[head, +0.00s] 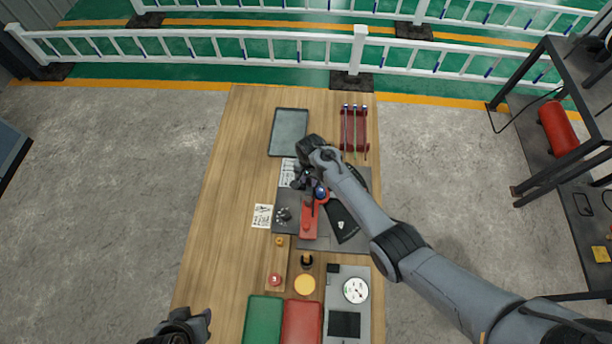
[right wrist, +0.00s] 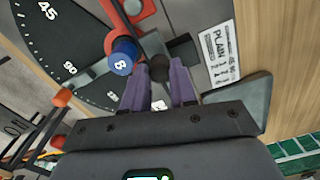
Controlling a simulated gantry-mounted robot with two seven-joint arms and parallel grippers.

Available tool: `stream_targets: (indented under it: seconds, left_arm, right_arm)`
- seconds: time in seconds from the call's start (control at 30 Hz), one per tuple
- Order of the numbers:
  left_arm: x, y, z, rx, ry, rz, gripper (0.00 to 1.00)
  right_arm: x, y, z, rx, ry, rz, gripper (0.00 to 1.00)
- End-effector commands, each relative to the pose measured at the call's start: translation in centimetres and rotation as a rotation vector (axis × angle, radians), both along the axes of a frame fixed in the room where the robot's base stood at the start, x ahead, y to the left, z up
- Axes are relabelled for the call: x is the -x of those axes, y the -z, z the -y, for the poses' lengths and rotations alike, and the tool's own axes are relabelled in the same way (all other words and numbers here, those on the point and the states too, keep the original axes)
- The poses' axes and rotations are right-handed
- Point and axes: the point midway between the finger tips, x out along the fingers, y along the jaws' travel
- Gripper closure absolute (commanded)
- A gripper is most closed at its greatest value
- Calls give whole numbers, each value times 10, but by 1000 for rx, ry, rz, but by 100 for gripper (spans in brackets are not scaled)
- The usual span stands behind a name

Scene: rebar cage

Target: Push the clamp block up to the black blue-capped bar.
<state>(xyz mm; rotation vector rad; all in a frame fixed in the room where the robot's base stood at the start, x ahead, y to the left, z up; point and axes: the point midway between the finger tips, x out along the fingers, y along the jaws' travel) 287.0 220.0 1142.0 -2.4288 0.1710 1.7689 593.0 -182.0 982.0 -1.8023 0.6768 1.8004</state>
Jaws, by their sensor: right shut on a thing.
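The blue cap (right wrist: 122,58) marked B stands out just left of my fingers in the right wrist view. In the head view the blue cap (head: 320,192) shows beside my right gripper (head: 302,181), above the bench fixture. In the right wrist view my right gripper's (right wrist: 172,82) purple fingers are closed around a black round knob (right wrist: 160,66). A dark grey block (right wrist: 184,50), which looks like the clamp block, sits just beyond the fingers. The bar under the cap is mostly hidden. My left gripper (head: 190,325) is at the bottom left, off the table.
A red lever or body (head: 309,222) lies on the grey base plate (head: 290,236). A grey tray (head: 289,132) and a red rack (head: 354,130) with rods stand behind. Green (head: 262,322) and red (head: 302,322) bins are in front. The table's left side is clear.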

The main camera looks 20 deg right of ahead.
Motion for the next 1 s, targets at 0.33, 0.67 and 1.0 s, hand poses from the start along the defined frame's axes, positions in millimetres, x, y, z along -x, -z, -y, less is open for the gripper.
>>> stream_targets:
  seconds: [0.33,0.67,1.0]
  left_arm:
    - [0,-6,3,12,-8,1,57]
    - [0,-5,2,10,-6,1,57]
    - [0,-8,0,0,0,0,57]
  right_arm:
    - [3,0,5,2,2,-3,70]
    - [3,0,5,2,1,-3,48]
    - [2,-18,4,1,1,1,48]
